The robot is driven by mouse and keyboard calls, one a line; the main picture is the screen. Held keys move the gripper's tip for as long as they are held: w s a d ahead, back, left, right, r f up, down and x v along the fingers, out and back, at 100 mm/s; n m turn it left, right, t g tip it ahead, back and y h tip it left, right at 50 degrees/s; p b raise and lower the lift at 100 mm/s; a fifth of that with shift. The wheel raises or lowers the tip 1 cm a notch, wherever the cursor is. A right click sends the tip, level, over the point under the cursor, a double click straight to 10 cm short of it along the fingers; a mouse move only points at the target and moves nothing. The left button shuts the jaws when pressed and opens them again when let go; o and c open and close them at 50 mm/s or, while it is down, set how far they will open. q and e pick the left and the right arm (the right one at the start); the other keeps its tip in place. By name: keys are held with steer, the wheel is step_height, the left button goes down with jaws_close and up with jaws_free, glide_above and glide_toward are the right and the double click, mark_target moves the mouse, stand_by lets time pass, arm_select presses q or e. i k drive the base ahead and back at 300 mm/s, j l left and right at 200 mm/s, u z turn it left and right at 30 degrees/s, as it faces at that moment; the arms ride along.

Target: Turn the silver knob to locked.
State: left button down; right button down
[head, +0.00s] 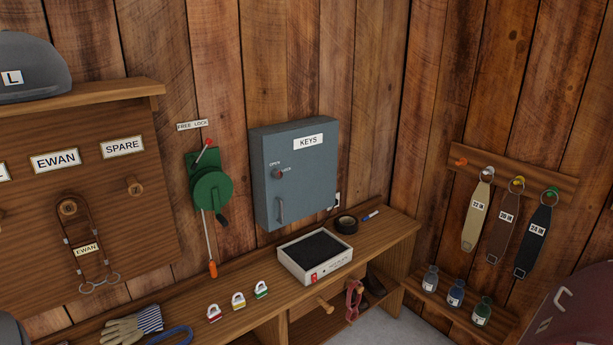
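A small round knob (279,174) sits on the front of the grey-blue key cabinet (318,184), left of centre. It looks dull metallic with a brownish tint. The word OPEN stands above it to the left, and a partly covered word, apparently LOCK, is to its upper right. The knob is too small to tell which word it points to. The cabinet has a KEYS label, a vertical handle (281,211) below the knob, and its door looks shut. Neither of my grippers is in view.
A green winch (210,188) with a red-tipped lever hangs left of the cabinet under a FREE LOCK label. On the bench below are a white box (300,270) with a dark top, a tape roll (346,224) and several padlocks (238,301). The air before the cabinet is clear.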

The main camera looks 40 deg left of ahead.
mark_target(277, 174)
steer(key=u, duration=1.35)
